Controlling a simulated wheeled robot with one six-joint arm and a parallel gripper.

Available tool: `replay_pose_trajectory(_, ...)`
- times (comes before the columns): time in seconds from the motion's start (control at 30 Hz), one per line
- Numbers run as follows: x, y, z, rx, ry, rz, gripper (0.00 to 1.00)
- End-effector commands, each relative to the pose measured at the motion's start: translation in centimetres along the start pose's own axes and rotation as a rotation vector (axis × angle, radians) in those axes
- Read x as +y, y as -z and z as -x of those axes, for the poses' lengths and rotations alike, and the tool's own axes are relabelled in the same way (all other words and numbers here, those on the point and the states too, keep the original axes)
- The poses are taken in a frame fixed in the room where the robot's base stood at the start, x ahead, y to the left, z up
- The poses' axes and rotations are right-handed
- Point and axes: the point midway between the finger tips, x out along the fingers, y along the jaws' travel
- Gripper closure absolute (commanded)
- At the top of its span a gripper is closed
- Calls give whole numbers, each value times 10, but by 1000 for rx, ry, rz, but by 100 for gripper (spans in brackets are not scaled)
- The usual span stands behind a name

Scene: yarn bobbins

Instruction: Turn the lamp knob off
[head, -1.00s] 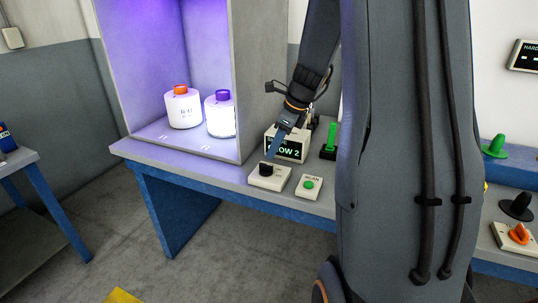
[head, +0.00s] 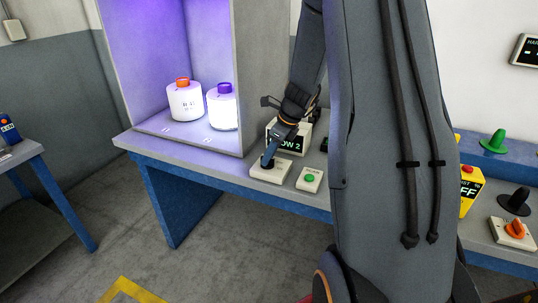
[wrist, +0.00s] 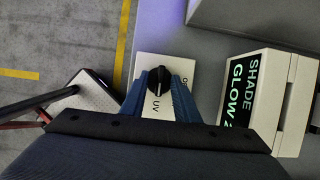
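The lamp knob (wrist: 158,80) is black with a pale pointer line and sits on a white plate (wrist: 150,62) marked "UV". The pointer line runs toward the "UV" letters. In the head view the plate (head: 262,176) lies near the bench's front edge, and my gripper hides most of the knob. My gripper (head: 269,157) is down at the knob. In the wrist view its blue fingers (wrist: 159,86) stand open, one on each side of the knob. I cannot tell whether they touch it. The booth glows violet.
A white button box (head: 309,179) with a green button stands just right of the plate. A display box (head: 290,144) reading "GLOW 2" is behind. Two white bobbins (head: 185,103) (head: 222,108) stand in the lit booth (head: 238,60) at left.

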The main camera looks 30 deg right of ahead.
Motion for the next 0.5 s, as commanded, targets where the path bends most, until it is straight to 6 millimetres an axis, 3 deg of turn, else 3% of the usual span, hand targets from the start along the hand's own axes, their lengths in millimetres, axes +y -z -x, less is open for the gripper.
replay_pose_trajectory(0.03,0,0,0,0,0,0,72)
replay_pose_trajectory(0.2,0,0,0,0,0,0,100)
replay_pose_trajectory(0.5,1,-1,0,0,-8,15,100)
